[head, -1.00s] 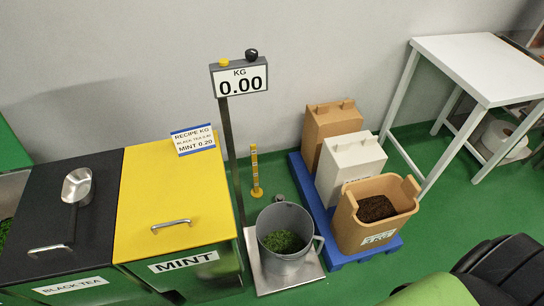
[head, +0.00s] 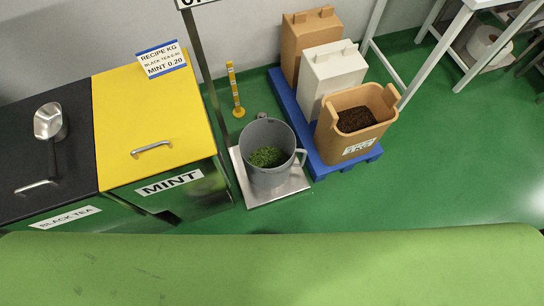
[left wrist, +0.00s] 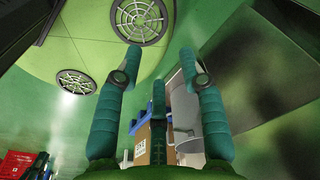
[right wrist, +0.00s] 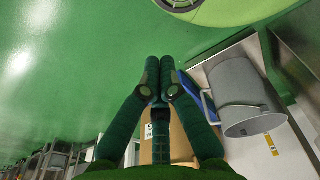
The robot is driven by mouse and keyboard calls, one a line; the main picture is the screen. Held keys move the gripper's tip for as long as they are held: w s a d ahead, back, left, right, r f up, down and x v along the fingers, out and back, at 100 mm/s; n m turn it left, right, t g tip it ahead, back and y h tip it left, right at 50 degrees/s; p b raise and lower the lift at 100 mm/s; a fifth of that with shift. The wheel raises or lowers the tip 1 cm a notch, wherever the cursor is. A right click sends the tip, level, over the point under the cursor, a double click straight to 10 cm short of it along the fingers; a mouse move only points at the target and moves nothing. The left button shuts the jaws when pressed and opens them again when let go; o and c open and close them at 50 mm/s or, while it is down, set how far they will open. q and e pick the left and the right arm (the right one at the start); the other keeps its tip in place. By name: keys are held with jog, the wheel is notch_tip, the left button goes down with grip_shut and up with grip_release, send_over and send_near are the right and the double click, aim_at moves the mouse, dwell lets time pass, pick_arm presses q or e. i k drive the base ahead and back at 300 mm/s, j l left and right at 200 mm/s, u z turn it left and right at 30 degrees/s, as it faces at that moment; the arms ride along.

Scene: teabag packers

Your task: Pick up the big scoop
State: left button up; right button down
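A silver metal scoop (head: 50,121) with a dark handle lies on the black lid (head: 70,100) of the black tea bin, at the left of the head view. Neither gripper shows in the head view, and the scoop cannot be made out in either wrist view. My left gripper (left wrist: 160,56) has its fingers spread apart with nothing between them. My right gripper (right wrist: 160,64) has its fingertips together, with nothing seen in them. Both are clear of the scoop.
A yellow-lidded mint bin (head: 130,110) stands right of the black one. A grey bucket (head: 284,130) of green leaves stands on a metal scale (head: 240,172). A blue pallet (head: 312,150) holds a tan tub (head: 340,138) and boxed bags. Green floor (head: 440,160) is open at right.

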aim_at(50, 124)
jog(key=u, duration=1.75)
